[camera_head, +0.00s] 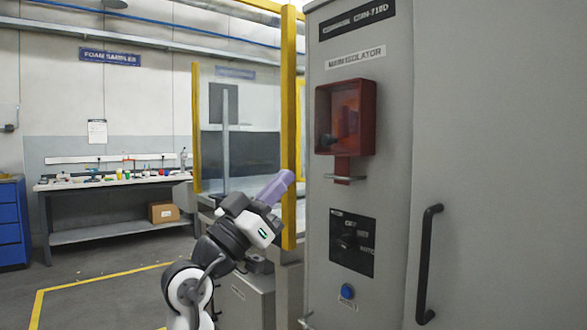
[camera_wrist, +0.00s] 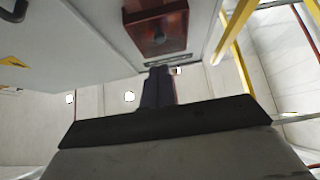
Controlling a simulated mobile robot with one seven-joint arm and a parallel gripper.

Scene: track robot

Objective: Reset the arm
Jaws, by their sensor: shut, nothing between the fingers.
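My gripper (camera_head: 283,179) shows in the head view at the end of my raised arm, left of the grey cabinet. Its purple fingers point up and to the right and look closed and empty. In the wrist view my gripper's dark fingers (camera_wrist: 158,74) stand together below the red isolator box. The arm is bent, with the gripper apart from the cabinet in the head view.
A yellow-framed machine (camera_head: 289,120) stands close behind my gripper. A workbench (camera_head: 110,187) is at the far left.

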